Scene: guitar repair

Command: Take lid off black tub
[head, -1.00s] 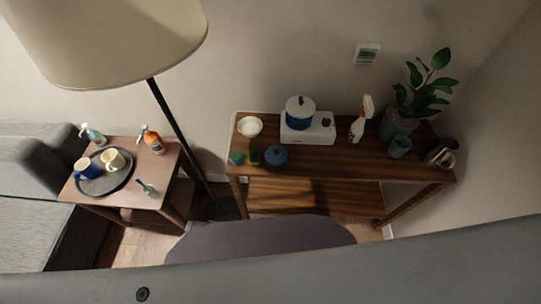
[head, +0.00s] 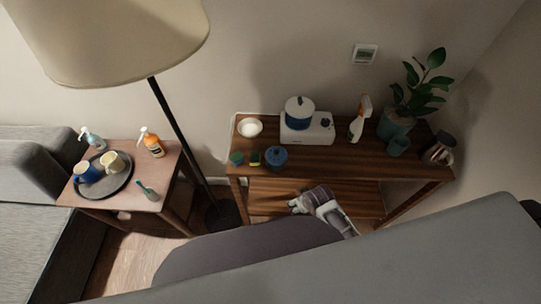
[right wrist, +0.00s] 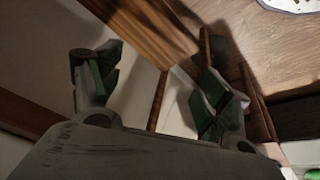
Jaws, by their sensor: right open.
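I cannot make out a clearly black tub. A small round dark-blue lidded pot (head: 276,157) stands at the front of the wooden console table, its lid on. A blue pot with a whitish lid (head: 299,108) sits on a white hot plate (head: 318,134) behind it. My right gripper (head: 293,205) is in front of the console, below and slightly right of the dark-blue pot, apart from it. In the right wrist view its green-padded fingers (right wrist: 155,82) are spread and empty. My left gripper is out of view.
The console top (head: 348,165) also holds a white bowl (head: 249,127), spray bottle (head: 360,119), potted plant (head: 396,124) and a jug (head: 439,150). A floor lamp (head: 171,112) stands left, beside a side table (head: 152,160) with a tray (head: 119,185). Its lower shelf (head: 262,190) looks bare.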

